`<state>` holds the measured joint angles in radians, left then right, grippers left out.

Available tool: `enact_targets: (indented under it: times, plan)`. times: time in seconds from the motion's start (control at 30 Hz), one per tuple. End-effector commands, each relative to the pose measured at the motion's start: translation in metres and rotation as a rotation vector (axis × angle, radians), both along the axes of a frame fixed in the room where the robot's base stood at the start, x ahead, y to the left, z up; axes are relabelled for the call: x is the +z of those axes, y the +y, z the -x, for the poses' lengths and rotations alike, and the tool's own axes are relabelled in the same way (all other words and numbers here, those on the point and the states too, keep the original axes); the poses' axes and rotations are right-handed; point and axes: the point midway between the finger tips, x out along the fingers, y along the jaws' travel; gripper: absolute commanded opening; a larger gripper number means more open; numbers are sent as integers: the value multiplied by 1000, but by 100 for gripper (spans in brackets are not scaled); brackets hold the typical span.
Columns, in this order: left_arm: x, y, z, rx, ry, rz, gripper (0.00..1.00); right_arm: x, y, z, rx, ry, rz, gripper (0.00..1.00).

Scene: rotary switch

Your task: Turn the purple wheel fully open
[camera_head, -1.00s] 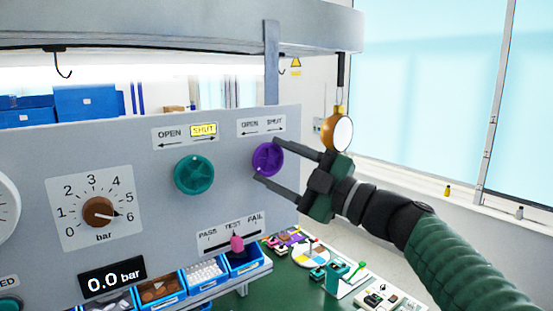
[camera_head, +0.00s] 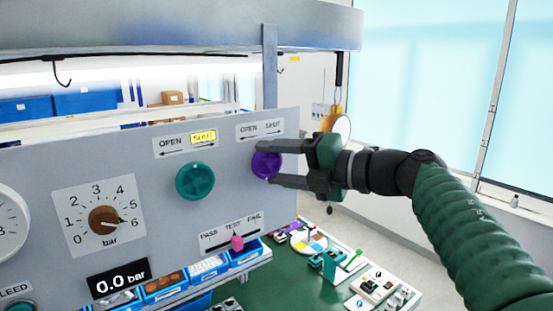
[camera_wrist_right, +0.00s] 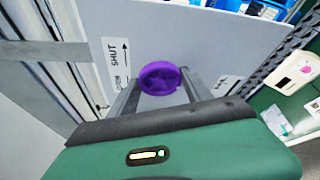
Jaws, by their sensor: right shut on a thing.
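The purple wheel (camera_head: 266,163) is a round knob on the grey panel, below a label reading OPEN and SHUT (camera_head: 260,130) with arrows. Neither word on that label is lit. My right gripper (camera_head: 268,164) has one finger above and one below the wheel and is shut on it. In the right wrist view the purple wheel (camera_wrist_right: 160,79) sits between the two fingertips (camera_wrist_right: 158,85), with the panel behind it. My left gripper is not in view.
A teal wheel (camera_head: 195,180) is to the left, under a label with SHUT lit yellow. A brown dial (camera_head: 104,220), a 0.0 bar display (camera_head: 119,278) and a pink lever (camera_head: 237,243) share the panel. Blue bins (camera_head: 209,266) and small devices lie below. A gauge hangs behind my right gripper.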

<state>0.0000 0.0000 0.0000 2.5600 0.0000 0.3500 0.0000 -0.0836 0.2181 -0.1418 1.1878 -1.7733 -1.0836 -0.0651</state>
Motion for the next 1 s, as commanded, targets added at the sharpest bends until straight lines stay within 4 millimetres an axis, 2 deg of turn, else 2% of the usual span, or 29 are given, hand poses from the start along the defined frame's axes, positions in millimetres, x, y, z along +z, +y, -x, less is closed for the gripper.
enact_targets:
  times: [0.5,1.0]
  plan:
    - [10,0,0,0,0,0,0,-5,3,1,9,-254,374,17]
    - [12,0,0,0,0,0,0,-2,2,-1,2,-371,529,16]
